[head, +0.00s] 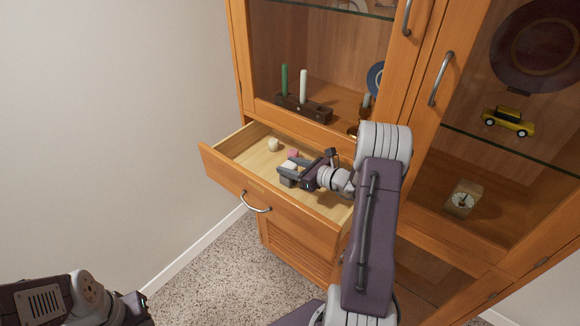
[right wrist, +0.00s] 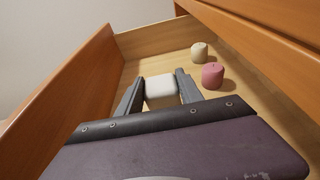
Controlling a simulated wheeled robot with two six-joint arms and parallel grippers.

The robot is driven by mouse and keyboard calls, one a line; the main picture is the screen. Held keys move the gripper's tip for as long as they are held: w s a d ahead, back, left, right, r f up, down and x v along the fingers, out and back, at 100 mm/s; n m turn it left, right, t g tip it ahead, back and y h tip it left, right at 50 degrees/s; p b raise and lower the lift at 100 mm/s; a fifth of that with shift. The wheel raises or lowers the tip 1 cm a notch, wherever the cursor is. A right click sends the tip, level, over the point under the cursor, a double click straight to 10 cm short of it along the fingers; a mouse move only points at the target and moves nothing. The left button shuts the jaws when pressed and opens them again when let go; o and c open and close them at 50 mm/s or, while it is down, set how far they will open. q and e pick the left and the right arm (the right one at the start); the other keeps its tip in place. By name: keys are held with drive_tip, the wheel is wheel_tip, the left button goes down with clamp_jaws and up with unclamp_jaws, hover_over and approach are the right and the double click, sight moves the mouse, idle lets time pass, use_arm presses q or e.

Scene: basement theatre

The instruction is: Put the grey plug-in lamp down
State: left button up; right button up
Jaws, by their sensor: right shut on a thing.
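The grey plug-in lamp (right wrist: 161,88) is a small pale grey block between the two fingers of my right gripper (right wrist: 158,92). In the head view my right gripper (head: 284,172) reaches into the open drawer (head: 268,206), and the lamp there is small and partly covered by the fingers. The gripper is shut on the lamp, with a finger on each side. The lamp is low over the drawer floor; I cannot tell whether it touches it. My left arm shows at the lower left of the head view, but its fingers do not show.
A cream candle (right wrist: 199,52) and a pink candle (right wrist: 213,76) stand in the drawer beyond and right of the lamp. The wooden cabinet (head: 420,120) with glass doors rises behind. Bare drawer floor (head: 325,205) lies towards the right. Carpet lies below.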

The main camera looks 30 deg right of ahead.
drive_tip(key=o, duration=1.4)
drive_tip(key=shift+f, duration=0.15)
drive_tip(key=shift+r+p, duration=0.4)
drive_tip(key=v, duration=1.2)
drive_tip(key=shift+b, duration=0.3)
drive_tip(key=shift+w+d+f, duration=0.1)
